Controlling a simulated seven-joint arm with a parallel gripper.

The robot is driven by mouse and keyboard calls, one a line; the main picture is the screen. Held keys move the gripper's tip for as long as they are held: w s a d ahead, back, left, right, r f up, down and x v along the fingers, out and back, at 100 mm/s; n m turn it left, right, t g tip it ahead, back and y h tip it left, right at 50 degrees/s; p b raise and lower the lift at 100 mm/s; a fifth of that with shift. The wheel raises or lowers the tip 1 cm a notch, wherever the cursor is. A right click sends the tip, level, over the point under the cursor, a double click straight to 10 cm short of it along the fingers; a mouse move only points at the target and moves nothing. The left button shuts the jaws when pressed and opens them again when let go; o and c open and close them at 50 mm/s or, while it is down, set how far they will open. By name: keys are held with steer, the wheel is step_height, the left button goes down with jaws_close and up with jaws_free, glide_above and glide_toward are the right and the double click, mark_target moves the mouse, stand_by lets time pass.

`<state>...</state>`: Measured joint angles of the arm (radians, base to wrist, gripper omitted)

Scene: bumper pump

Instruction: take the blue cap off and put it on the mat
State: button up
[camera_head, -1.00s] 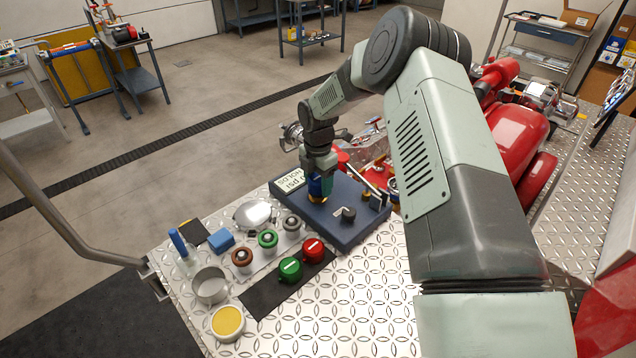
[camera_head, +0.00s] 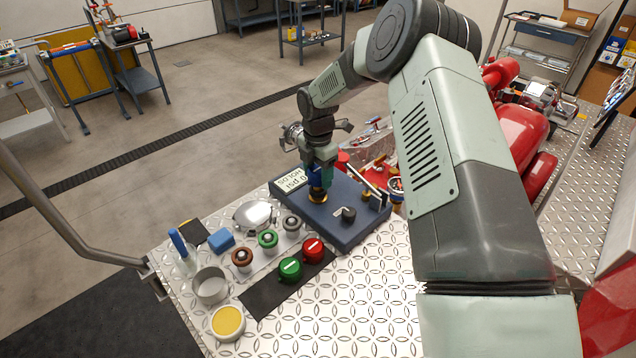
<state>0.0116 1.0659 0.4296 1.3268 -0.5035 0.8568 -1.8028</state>
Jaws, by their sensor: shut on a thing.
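My gripper (camera_head: 320,180) is over the dark blue test block (camera_head: 345,232), pointing down and shut on the blue cap (camera_head: 313,177). The cap shows only as a small blue patch beside a finger; the rest is hidden. A brass fitting (camera_head: 317,197) shows on the block right below the gripper. I cannot clearly tell whether there is a gap between cap and fitting. The black mat (camera_head: 262,300) lies on the metal deck, lower left of the block. A green cap (camera_head: 290,269) and a red cap (camera_head: 313,250) sit on the mat's upper edge.
Brown, green and grey knobs stand left of the mat. A metal cup (camera_head: 210,285), a yellow-filled tin (camera_head: 228,322) and a blue block (camera_head: 221,239) are farther left. A black knob (camera_head: 347,214) stands on the test block. The mat's lower left part is bare.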

mark_target(318, 169)
steer(key=shift+r, duration=0.2)
steer(key=shift+r, duration=1.95)
